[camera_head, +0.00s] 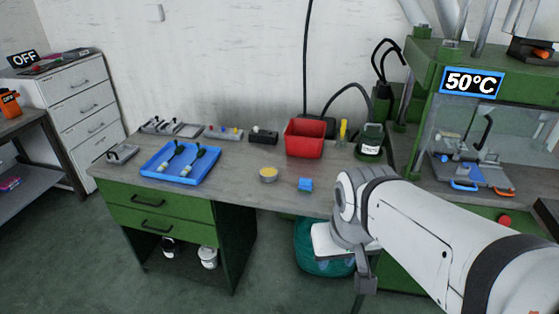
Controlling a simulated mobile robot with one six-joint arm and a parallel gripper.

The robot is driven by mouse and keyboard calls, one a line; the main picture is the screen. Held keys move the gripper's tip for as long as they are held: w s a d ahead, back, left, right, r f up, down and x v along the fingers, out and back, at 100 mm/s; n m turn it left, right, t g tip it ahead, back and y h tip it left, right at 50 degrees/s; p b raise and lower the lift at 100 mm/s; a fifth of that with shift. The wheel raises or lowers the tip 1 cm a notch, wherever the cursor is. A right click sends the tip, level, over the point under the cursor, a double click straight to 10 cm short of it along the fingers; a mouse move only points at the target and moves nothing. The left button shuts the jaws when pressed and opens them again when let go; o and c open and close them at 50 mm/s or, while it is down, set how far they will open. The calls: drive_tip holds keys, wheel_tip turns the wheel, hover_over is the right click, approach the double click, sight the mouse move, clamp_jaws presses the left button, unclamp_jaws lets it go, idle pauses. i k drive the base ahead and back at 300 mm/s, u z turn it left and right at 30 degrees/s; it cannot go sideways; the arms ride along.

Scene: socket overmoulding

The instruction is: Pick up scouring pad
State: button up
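A small blue block (305,184) lies on the workbench near its front edge, right of centre; it may be the scouring pad, but it is too small to be sure. To its left stands a small round tin (268,174) with a yellow top or contents. My arm reaches in from the right and bends down in front of the bench edge, right of the blue block and apart from it. Grey parts at its lower end (365,280) may belong to my gripper; the fingertips do not show clearly, nor whether anything is held.
A blue tray (180,164) with two green-handled tools, a red bin (304,138) and a dark bottle (370,142) stand on the workbench (235,165). A green press (470,130) reading 50°C stands right. Bare bench surrounds the blue block. A teal bin (312,258) is below.

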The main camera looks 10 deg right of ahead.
sight(306, 185)
drive_tip(key=z, duration=0.15)
drive_tip(key=i, duration=0.9)
drive_tip(key=u, duration=0.05)
